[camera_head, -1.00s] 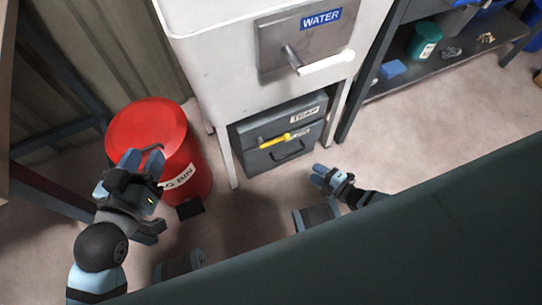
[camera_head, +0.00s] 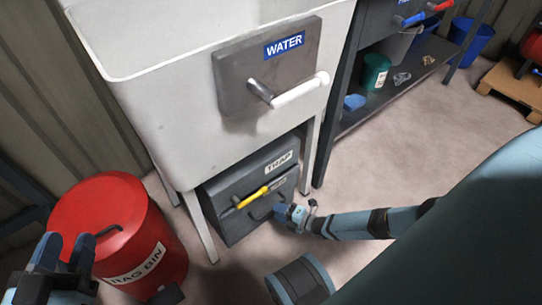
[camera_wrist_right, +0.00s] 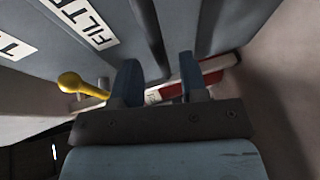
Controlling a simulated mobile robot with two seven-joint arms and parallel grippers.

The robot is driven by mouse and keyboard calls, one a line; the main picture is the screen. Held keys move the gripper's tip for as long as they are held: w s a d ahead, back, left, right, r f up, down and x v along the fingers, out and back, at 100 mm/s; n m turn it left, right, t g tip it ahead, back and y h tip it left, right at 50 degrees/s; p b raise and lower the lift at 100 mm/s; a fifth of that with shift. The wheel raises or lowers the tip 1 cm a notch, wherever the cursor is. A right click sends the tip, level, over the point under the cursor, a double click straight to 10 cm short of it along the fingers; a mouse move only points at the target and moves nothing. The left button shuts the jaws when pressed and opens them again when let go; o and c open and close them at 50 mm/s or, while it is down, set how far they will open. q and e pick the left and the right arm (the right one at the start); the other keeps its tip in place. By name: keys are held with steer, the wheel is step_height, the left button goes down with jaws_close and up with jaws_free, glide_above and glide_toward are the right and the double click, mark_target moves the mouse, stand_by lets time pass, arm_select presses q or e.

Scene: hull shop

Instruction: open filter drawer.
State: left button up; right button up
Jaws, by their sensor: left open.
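The filter drawer (camera_head: 262,207) is the lower front of the grey TRAP box (camera_head: 225,183) under the white sink. Its dark handle (camera_head: 263,211) is partly covered by my right gripper. My right gripper (camera_head: 289,212) is at the right of the drawer front, close to the handle. In the right wrist view its fingers (camera_wrist_right: 160,82) are apart beside the FILTER label (camera_wrist_right: 85,22); I cannot tell whether the handle is between them. My left gripper (camera_head: 63,256) is open and empty.
A red bin (camera_head: 120,230) with a black lid handle stands left of the sink, near my left gripper. The sink (camera_head: 160,105) has a WATER panel with a white lever (camera_head: 300,89) above the box. Shelving (camera_head: 400,75) stands at right. The floor (camera_head: 400,160) there is clear.

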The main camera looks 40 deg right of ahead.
steer(key=shift+b+x, duration=0.5)
steer(key=shift+x, duration=1.4)
steer(key=shift+s, duration=0.1)
jaws_close()
